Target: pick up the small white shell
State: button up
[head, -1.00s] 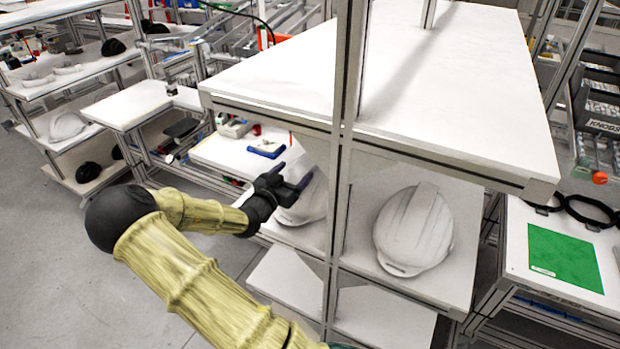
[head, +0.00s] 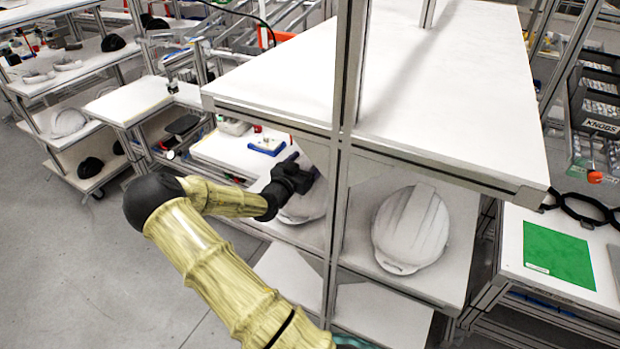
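Two white helmet shells rest on the middle shelf of the rack. The left shell (head: 303,208) is partly hidden by my gripper and the rack post; its visible part looks smaller. The right shell (head: 411,229) is large, ridged and mostly in clear view. My gripper (head: 312,174), dark, is at the upper part of the left shell, under the top shelf. I cannot tell whether it touches the shell, and its finger gap is not clear.
The white top shelf (head: 440,120) overhangs the shells. A metal post (head: 342,150) stands between the two shells, close to my gripper. A blue item (head: 267,146) lies on the surface behind. A table with a green sheet (head: 558,254) is at right. Floor at left is clear.

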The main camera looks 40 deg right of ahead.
dwell(0.4)
grip_shut()
jog(key=shift+a, duration=0.1)
jog(key=shift+r, duration=0.1)
notch_tip(320, 180, up, 9)
jog(key=b, duration=0.2)
jog(key=shift+f+b, duration=0.2)
jog(key=shift+b, duration=0.1)
jog(key=shift+s+r, duration=0.1)
jog(key=shift+r, duration=0.6)
